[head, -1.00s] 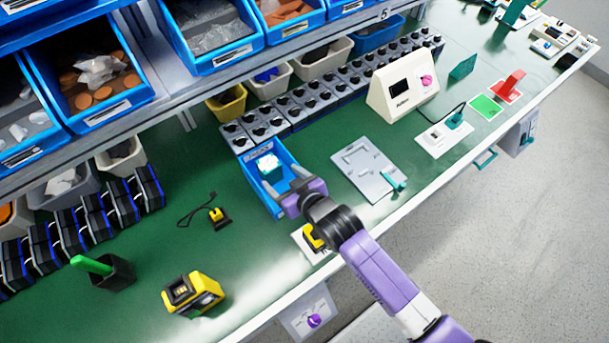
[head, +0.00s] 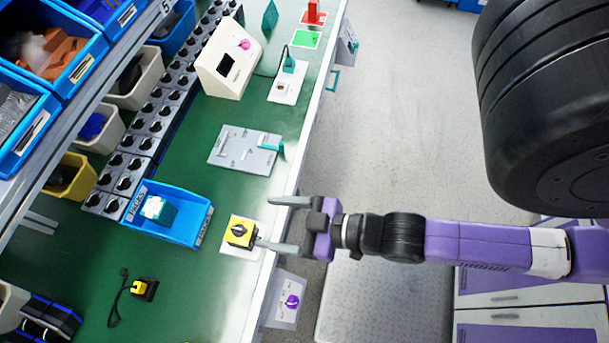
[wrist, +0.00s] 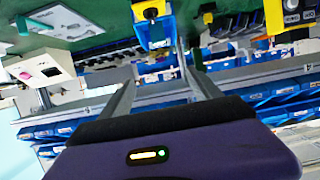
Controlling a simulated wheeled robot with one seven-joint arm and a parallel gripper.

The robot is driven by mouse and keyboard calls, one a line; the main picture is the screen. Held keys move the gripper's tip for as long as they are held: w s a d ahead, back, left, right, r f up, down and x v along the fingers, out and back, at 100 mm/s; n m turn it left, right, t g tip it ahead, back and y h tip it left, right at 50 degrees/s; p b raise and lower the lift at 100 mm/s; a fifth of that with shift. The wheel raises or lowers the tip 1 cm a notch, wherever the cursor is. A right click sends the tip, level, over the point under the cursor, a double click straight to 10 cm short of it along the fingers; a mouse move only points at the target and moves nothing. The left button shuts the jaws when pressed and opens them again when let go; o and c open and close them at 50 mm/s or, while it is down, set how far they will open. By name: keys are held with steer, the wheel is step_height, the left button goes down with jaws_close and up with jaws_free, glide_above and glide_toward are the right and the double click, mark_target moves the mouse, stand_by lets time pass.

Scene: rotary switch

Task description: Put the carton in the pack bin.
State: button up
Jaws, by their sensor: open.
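A small white and teal box (head: 157,209), which looks like the carton, sits inside a blue bin (head: 193,239) on the green bench in the head view. My gripper (head: 264,221) is open and empty, to the right of the bin, by the bench's front edge and apart from the box. Its fingers also show in the wrist view (wrist: 160,54), with nothing seen held between them.
A yellow rotary switch (head: 240,232) on a white plate lies close to my gripper's fingertips. A grey plate fixture (head: 240,150) and a cream console (head: 228,62) stand farther along the bench. Rows of black-knobbed units (head: 120,170) are behind the bin. Bare floor (head: 390,100) lies right of the bench.

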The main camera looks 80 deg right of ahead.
steer(key=s+r, duration=0.6)
steer(key=r, duration=0.3)
steer(key=shift+s+a+r+t, duration=0.15)
steer(key=shift+s+r+t, duration=0.15)
steer(key=shift+s+t, duration=0.1)
steer(key=shift+f, duration=0.1)
step_height(320, 180, down, 8)
steer(key=b, duration=0.8)
